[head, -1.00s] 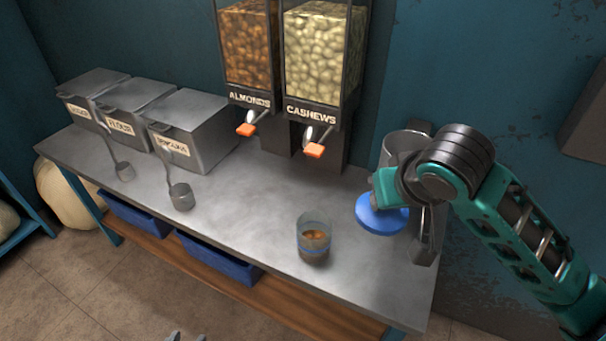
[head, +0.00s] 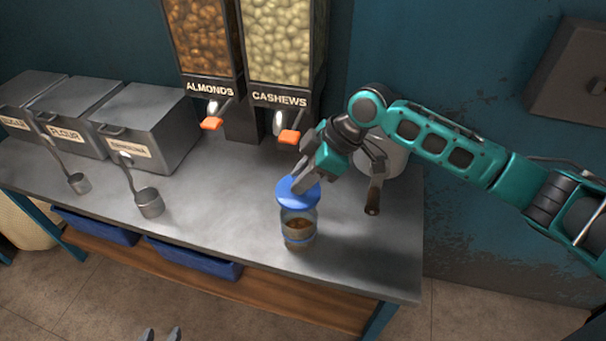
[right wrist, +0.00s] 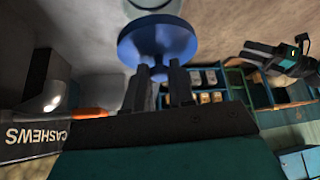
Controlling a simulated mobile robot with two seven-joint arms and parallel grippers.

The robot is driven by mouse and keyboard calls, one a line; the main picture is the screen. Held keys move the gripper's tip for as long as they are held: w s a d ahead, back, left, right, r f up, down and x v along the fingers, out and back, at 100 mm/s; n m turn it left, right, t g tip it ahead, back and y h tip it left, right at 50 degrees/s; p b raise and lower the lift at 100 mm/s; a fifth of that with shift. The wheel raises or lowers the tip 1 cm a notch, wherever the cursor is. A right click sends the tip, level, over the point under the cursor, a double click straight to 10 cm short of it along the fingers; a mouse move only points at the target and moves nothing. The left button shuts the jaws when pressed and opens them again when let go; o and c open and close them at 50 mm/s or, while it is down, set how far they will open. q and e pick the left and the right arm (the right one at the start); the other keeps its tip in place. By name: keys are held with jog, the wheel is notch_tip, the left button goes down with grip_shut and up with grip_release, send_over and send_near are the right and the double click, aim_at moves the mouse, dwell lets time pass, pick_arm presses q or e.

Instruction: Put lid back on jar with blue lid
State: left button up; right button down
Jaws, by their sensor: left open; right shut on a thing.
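The glass jar (head: 299,232) stands upright on the metal counter with brown contents and a blue band low on it. My right gripper (head: 303,179) is shut on the blue lid (head: 292,199), holding it at the jar's top. The lid covers the jar's mouth from this angle, and I cannot tell whether it rests on the rim. In the right wrist view the lid (right wrist: 157,40) is between the fingers, with part of the jar (right wrist: 150,4) beyond it at the top edge. My left gripper (head: 160,335) is open and empty at the bottom edge.
The almond (head: 200,40) and cashew (head: 283,45) dispensers stand behind the jar. Metal bins (head: 150,130) and scoops (head: 149,203) are at the left. The counter's front (head: 345,270) is clear.

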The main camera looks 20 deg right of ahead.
aim_at(303, 198)
jog(key=shift+f, duration=0.9)
notch_tip(303, 198, down, 3)
jog(key=shift+r+b, duration=0.1)
jog(key=shift+b, duration=1.1)
jog(key=shift+f, duration=0.9)
jog(key=shift+r, duration=0.1)
jog(key=shift+p, duration=0.4)
jog(key=shift+f, duration=0.2)
jog(key=shift+p, duration=0.45)
dwell(0.3)
